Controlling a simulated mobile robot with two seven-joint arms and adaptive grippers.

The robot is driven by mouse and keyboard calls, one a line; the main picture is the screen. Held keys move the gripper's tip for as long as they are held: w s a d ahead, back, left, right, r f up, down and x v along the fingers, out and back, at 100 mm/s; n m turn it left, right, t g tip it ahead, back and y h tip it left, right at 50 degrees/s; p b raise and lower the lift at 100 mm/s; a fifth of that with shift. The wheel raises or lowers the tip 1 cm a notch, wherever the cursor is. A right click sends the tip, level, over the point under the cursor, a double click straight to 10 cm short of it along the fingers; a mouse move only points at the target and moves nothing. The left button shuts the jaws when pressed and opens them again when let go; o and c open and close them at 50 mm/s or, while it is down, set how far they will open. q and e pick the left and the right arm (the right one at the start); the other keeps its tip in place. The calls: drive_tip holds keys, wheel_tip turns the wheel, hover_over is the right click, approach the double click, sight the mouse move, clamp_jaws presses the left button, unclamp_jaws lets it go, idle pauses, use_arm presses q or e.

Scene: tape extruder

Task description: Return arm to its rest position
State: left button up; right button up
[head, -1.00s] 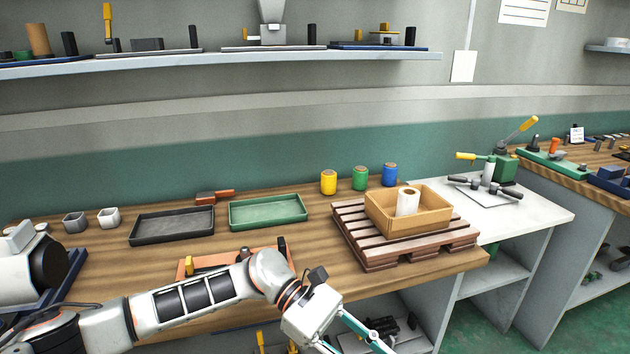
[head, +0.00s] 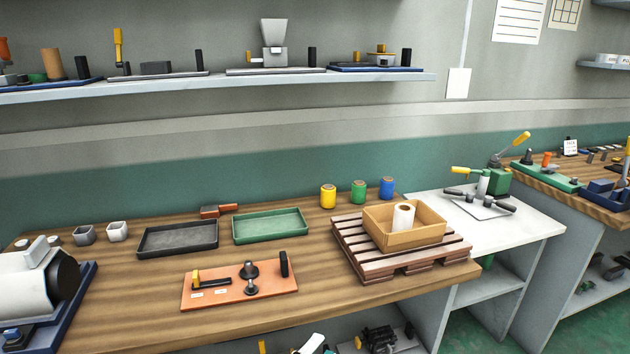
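Neither of my grippers shows in the head view. A small white and black piece (head: 312,343) at the bottom edge looks like part of my arm, but too little of it shows to tell which part. The orange fixture board (head: 230,297) with a yellow-ended lever and black knobs lies uncovered on the wooden bench (head: 130,298). A cardboard box (head: 405,238) holding an upright white roll (head: 403,216) stands on a slatted wooden pallet (head: 371,264) at the bench's right end.
A black tray (head: 178,250) and a green tray (head: 270,239) lie behind the board. Yellow (head: 328,196), green (head: 358,192) and blue (head: 387,188) spools stand at the back. A white machine (head: 28,288) stands at the left. A wall shelf (head: 215,82) hangs above.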

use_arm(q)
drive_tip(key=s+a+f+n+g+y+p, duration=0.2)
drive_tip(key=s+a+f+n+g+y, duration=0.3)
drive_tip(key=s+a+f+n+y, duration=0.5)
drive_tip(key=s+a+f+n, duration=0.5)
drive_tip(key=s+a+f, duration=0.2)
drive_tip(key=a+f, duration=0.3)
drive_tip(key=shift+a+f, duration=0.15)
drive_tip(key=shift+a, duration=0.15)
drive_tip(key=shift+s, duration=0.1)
